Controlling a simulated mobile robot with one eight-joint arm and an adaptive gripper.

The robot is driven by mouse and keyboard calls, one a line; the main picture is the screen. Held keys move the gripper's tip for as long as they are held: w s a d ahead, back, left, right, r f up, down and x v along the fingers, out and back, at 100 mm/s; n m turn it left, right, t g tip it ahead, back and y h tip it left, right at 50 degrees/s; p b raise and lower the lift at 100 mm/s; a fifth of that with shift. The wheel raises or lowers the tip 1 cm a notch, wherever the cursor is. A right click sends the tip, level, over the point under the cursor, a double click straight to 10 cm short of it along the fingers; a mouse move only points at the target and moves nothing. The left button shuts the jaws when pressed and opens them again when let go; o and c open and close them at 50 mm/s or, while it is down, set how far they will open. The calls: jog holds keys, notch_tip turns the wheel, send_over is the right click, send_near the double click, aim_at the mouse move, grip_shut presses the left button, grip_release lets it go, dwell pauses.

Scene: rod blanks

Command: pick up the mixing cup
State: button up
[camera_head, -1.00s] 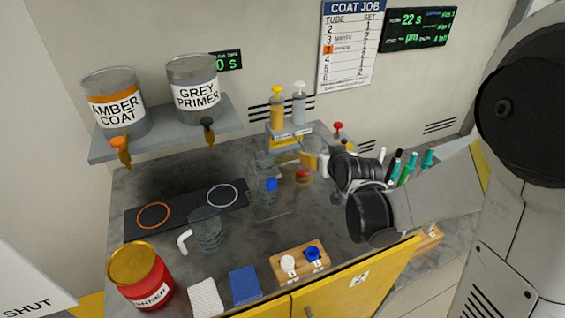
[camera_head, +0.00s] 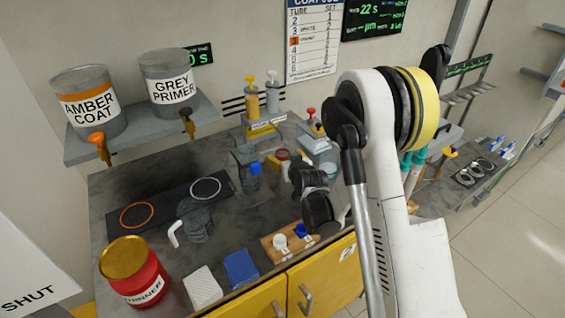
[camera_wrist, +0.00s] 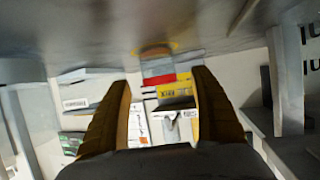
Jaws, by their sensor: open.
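The mixing cup appears to be the grey see-through cup (camera_head: 197,222) with a white handle, standing upright on the dark counter in the head view. It is left of my arm and in front of the ringed black mat. My gripper (camera_wrist: 162,78) is open in the wrist view, its two yellow-brown fingers spread with nothing held between them. In the head view it is largely hidden by my wrist, to the right of the cup and well apart from it. I cannot make out the cup in the wrist view.
A red thinner can (camera_head: 136,275) stands left of the cup. A white pad (camera_head: 203,288) and a blue pad (camera_head: 241,267) lie in front. A clear stand with a blue part (camera_head: 247,170) and a wooden block (camera_head: 290,245) are right of it. A shelf (camera_head: 140,138) with paint cans hangs behind.

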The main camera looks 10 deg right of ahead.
aim_at(281, 152)
jog(key=b+x, duration=0.1)
jog(key=x, duration=0.2)
jog(key=shift+w+d+f, duration=0.1)
jog(key=shift+w+f, duration=0.1)
jog(key=c, duration=1.2)
jog(key=shift+r, duration=0.25)
